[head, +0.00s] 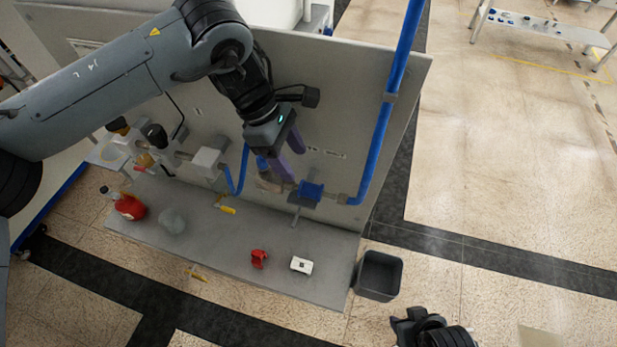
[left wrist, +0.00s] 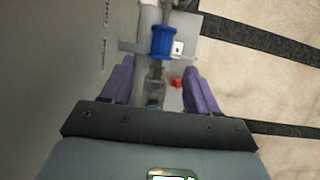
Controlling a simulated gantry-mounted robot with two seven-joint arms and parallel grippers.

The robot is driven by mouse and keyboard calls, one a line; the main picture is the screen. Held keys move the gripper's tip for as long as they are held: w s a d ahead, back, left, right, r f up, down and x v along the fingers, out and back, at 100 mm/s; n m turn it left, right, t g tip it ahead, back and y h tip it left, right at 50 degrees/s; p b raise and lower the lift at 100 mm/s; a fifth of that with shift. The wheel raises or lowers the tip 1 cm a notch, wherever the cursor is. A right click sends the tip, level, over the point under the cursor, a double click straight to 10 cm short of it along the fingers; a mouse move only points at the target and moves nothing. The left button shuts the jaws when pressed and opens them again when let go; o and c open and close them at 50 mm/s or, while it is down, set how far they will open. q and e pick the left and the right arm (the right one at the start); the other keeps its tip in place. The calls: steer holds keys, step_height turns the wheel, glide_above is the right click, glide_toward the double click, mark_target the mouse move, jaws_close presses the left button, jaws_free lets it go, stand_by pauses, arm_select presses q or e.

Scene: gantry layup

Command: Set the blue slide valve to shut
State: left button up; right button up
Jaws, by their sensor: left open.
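The blue slide valve (head: 311,192) sits on a pipe run at the lower right of the grey upright panel, beside the blue pipe. In the left wrist view the blue valve (left wrist: 164,42) lies ahead, roughly centred between the fingers and beyond their tips. A thin grey bar crosses at the valve; I cannot tell its setting. My left gripper (head: 280,155), with purple fingers, is open and empty, just above and left of the valve. Its spread fingers also show in the left wrist view (left wrist: 159,65). My right gripper (head: 425,328) is at the bottom edge, partly cut off, far from the valve.
On the grey shelf (head: 225,250) below the panel are a red part (head: 259,258), a white box (head: 301,265), a red flask (head: 130,206) and a grey lump (head: 172,221). A dark bin (head: 378,275) stands at right. A blue pipe (head: 385,120) rises beside the valve.

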mark_target(308, 186)
arm_select(q)
steer(key=p+x, duration=0.1)
steer(key=x, duration=0.8)
steer(key=shift+s+d, duration=0.1)
steer(key=shift+s, duration=0.05)
jaws_close()
